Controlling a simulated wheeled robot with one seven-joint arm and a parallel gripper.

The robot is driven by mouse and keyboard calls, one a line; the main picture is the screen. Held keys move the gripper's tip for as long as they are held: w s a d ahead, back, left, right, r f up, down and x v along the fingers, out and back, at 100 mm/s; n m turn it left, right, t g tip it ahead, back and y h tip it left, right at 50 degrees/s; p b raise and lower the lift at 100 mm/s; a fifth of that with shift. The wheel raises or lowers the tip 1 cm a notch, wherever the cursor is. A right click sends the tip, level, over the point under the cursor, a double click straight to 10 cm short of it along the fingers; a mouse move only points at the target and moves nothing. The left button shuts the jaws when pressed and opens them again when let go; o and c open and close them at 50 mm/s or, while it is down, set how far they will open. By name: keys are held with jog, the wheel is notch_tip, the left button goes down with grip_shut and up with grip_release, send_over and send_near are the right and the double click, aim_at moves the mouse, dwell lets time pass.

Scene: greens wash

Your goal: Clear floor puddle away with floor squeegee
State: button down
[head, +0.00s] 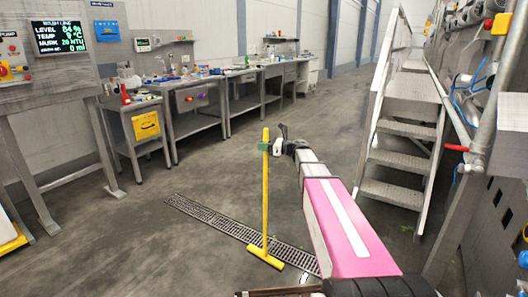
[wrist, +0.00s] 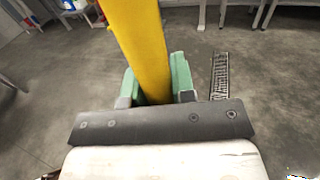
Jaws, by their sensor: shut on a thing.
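The floor squeegee (head: 265,200) is yellow, with a long, nearly upright handle and a short crosswise head (head: 266,257) low at the floor by the drain grate. I cannot tell if the head touches the floor. My gripper (head: 264,147) is shut on the upper part of the handle. In the wrist view its green-padded fingers (wrist: 156,85) sit on both sides of the yellow handle (wrist: 138,40); the squeegee head is hidden there. No clear puddle outline shows; the grey floor (head: 130,235) has darker patches that I cannot tell from stains.
A slotted drain grate (head: 215,220) runs diagonally across the floor; it also shows in the wrist view (wrist: 220,75). Workbenches (head: 200,105) line the left. Metal steps (head: 397,160) stand at the right, close to my arm. The middle aisle is clear.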

jog(key=shift+r, duration=1.55)
jog(key=c, duration=1.7)
grip_release()
